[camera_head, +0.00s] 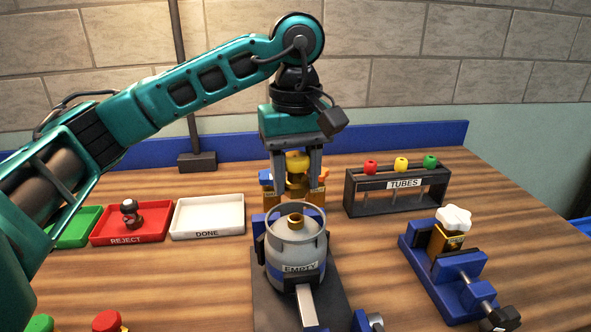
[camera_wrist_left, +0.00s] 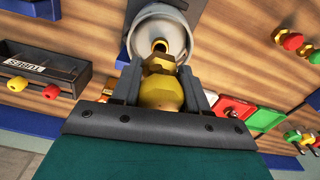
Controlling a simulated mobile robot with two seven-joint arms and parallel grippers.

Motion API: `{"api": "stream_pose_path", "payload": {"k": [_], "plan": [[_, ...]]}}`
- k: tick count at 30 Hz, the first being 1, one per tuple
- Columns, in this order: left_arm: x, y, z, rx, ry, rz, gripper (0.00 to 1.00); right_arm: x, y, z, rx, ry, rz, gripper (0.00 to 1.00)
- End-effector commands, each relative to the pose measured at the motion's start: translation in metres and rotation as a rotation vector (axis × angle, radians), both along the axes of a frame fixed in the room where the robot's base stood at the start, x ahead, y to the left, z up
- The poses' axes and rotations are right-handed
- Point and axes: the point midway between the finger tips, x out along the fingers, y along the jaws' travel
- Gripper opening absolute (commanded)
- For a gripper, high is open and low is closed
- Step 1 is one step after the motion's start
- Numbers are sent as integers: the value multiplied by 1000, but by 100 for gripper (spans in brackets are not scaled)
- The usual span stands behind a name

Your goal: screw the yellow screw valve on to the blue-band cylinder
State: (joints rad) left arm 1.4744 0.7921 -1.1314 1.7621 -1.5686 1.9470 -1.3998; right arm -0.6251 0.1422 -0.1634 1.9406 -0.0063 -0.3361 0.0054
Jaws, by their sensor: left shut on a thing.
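My left gripper (camera_head: 296,190) is shut on the yellow screw valve (camera_head: 296,163), which has a round yellow body and a brass hex part below. The valve also shows between the fingers in the left wrist view (camera_wrist_left: 160,91). The gripper points down, behind and above the grey cylinder (camera_head: 294,258) in the head view. Valve and neck look apart. My right gripper is not in view.
The cylinder sits in a blue clamp on a dark plate (camera_head: 268,305). At right, a blue vise (camera_head: 460,268) holds a piece with a white knob (camera_head: 453,218). A TUBES rack (camera_head: 352,197) stands behind. A red REJECT tray (camera_head: 155,235) and white DONE tray (camera_head: 209,218) lie left.

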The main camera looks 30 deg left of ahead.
Motion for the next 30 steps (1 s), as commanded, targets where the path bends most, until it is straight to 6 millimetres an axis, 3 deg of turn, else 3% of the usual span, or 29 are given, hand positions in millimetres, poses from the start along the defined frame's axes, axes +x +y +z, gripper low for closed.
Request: {"api": "stream_pose_path", "payload": {"k": [3,10,30], "plan": [[0,0,-17,0,0,0,3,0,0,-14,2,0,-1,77],[0,0,-33,-1,-1,-1,3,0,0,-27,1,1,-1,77],[0,0,-35,-1,-1,0,3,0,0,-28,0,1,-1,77]]}}
